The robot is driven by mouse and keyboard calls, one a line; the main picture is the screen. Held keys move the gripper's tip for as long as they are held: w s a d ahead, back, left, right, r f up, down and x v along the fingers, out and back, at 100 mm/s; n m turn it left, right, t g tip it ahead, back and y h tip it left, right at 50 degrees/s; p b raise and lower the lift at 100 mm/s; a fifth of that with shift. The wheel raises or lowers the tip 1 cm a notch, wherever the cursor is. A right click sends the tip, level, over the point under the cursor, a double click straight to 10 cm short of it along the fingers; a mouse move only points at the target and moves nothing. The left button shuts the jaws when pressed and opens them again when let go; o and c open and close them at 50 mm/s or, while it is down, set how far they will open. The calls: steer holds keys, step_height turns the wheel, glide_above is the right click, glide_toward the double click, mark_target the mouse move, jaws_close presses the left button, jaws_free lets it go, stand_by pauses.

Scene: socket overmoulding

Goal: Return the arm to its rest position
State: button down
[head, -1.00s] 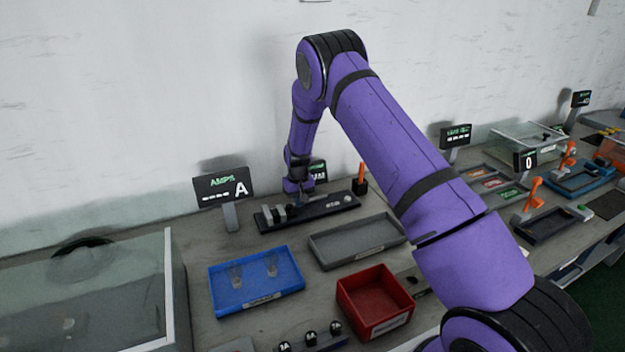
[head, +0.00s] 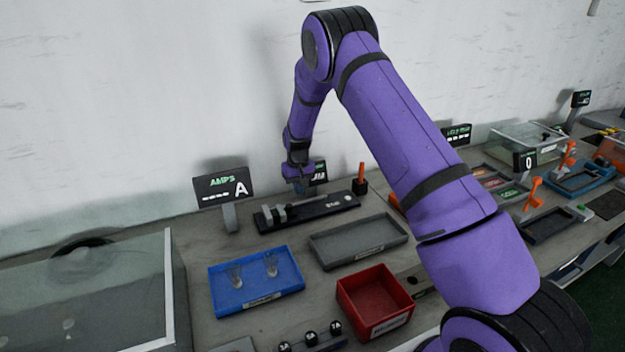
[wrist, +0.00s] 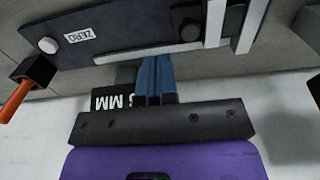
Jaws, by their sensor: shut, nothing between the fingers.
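My gripper (head: 301,187) hangs above the back of the bench in the head view, over the dark gauge fixture (head: 318,208) with grey blocks at its left end. In the wrist view, the two blue fingers of my gripper (wrist: 155,60) are together with nothing between them. The fixture also shows in the wrist view (wrist: 120,42), with a ZERO label and a pale rail. My purple arm reaches from the lower right of the head view up to a high elbow and down to the gripper.
A blue tray (head: 228,295) with two clear pieces, an empty grey tray (head: 335,252) and a red bin (head: 377,325) stand in front. An AMPS display (head: 222,186), another display (head: 318,172) and an orange-handled post (head: 361,180) are near the gripper. A glass-topped case (head: 90,290) is left.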

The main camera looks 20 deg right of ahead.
stand_by(0.3)
steer(key=s+r+t, duration=0.1)
steer(key=s+r, duration=0.5)
steer(key=r, duration=0.5)
steer(key=s+r+t, duration=0.1)
steer(key=s+r, duration=0.5)
steer(key=r, duration=0.5)
steer(key=s+r+t, duration=0.1)
steer(key=s+r, duration=0.5)
steer(key=r, duration=0.5)
steer(key=s+r+t, duration=0.1)
steer(key=s+r, duration=0.2)
steer(key=s, duration=1.2)
steer(key=s+r+t, duration=0.1)
steer(key=s+r, duration=0.2)
steer(key=s, duration=1.2)
steer(key=shift+d, duration=0.35)
